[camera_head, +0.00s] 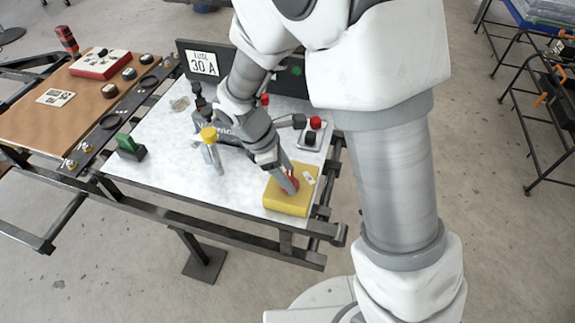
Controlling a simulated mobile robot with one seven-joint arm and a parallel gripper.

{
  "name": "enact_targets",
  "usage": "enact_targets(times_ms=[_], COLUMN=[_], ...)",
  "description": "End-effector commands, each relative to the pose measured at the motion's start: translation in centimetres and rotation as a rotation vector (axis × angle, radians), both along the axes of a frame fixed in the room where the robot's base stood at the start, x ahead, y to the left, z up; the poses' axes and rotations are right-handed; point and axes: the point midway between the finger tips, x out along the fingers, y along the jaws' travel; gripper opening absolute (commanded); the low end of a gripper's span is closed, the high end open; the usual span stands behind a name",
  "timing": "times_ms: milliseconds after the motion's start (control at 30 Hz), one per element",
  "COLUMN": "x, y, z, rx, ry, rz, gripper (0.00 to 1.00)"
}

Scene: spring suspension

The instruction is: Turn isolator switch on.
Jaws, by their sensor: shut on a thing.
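The isolator switch is a yellow box (280,202) with a red knob (294,184) on top, at the front right corner of the white-topped table (170,160). A small pale label lies on the box beside the knob. My gripper (289,184) reaches down from the upper left and is shut on the red knob. The fingers hide much of the knob, so I cannot tell its turn angle.
A yellow-capped post (209,135), a green block (128,147) and a red-topped button unit (314,132) stand on the table. A dark panel with a "30 A" label (203,64) rises behind. A brown bench (60,110) adjoins at left.

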Motion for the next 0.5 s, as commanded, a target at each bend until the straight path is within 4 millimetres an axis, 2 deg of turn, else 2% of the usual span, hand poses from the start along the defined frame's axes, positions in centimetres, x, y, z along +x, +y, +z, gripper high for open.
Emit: enact_targets(times_ms=[500], x=[0.32], y=[-0.07], z=[0.34], rx=[0.000], ry=[0.001], rz=[-0.494], gripper=[0.09])
